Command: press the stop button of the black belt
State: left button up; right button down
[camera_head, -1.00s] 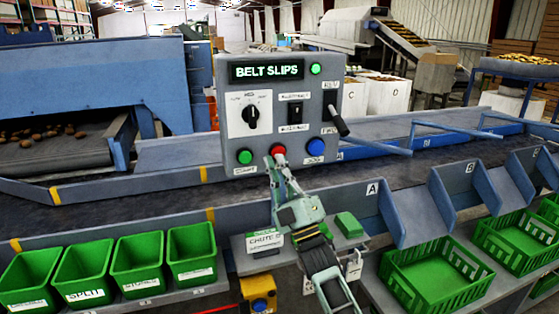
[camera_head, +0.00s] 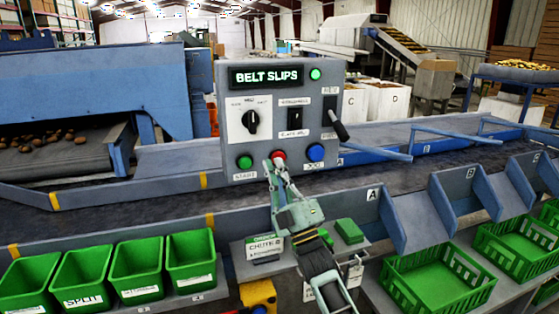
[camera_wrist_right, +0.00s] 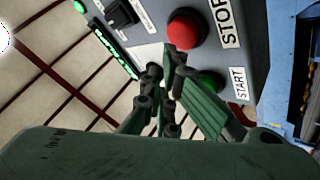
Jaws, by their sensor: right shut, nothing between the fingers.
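The grey control box (camera_head: 236,112) stands behind the black belt (camera_head: 120,201). Its red stop button (camera_head: 279,156) sits between a green START button (camera_head: 245,162) and a blue button (camera_head: 315,153). My right gripper (camera_head: 276,166) is shut and empty, its tips at the lower edge of the red button. In the right wrist view the red button (camera_wrist_right: 186,29), beside a STOP label (camera_wrist_right: 228,22), is just beyond the fingertips (camera_wrist_right: 168,66). I cannot tell whether they touch it. The green START button (camera_wrist_right: 211,80) is partly behind a finger. My left gripper is not in view.
The box also has a black rotary knob (camera_head: 251,121), a switch (camera_head: 295,120), a lever (camera_head: 338,122) and a lit display reading BELT SLIPS (camera_head: 267,74). Green bins (camera_head: 137,262) stand at the front left, green crates (camera_head: 430,275) at the right.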

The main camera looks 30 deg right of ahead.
jog(key=shift+w, duration=0.15)
dwell(0.5)
jog(key=shift+w+d+b, duration=0.1)
jog(key=shift+w+b, duration=0.2)
jog(key=shift+w+d+b, duration=0.15)
jog(key=shift+w+b, duration=0.2)
jog(key=shift+w, duration=0.1)
dwell(0.7)
jog(key=shift+s, duration=0.15)
jog(key=shift+s+a+p, duration=0.2)
jog(key=shift+s+p, duration=0.25)
jog(key=shift+s, duration=0.3)
jog(key=s+p, duration=0.1)
jog(key=s, duration=0.1)
jog(key=s+a+p, duration=0.1)
jog(key=s, duration=0.1)
jog(key=shift+s+a, duration=0.1)
jog(key=shift+s, duration=0.3)
